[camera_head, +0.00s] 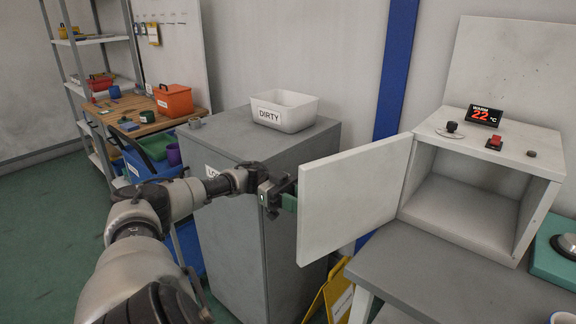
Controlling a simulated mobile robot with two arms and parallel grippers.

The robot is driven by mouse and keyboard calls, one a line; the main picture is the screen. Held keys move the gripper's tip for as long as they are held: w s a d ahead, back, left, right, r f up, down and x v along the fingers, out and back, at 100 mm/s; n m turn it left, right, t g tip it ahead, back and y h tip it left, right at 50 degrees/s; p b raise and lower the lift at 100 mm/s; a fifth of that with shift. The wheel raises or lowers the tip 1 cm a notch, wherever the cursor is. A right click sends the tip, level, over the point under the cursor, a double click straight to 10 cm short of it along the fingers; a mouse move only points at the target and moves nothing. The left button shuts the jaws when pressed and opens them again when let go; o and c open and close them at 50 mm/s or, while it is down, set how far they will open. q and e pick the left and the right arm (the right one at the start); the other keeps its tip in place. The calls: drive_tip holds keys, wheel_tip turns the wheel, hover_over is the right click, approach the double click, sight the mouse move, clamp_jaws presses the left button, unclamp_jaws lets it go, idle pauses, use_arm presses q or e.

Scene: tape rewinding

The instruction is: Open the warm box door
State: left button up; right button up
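The warm box (533,150) is a white cabinet on the grey table at the right, with a lit display (484,116) reading 22 °C on top. Its door (350,198) stands wide open, swung out to the left, and the box's inside (470,205) looks empty. My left gripper (284,196) is at the door's far left edge, with a green part beside it. The fingertips are partly hidden behind the door, so I cannot tell whether they grip it. My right gripper is out of view.
A grey cabinet (225,235) with a white bin marked DIRTY (286,108) stands behind my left arm. A yellow sign (338,290) is below the door. The grey tabletop (440,280) before the box is mostly clear.

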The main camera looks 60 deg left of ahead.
use_arm(q)
drive_tip(key=b+v, duration=0.3)
drive_tip(key=v, duration=0.7)
idle(0.3)
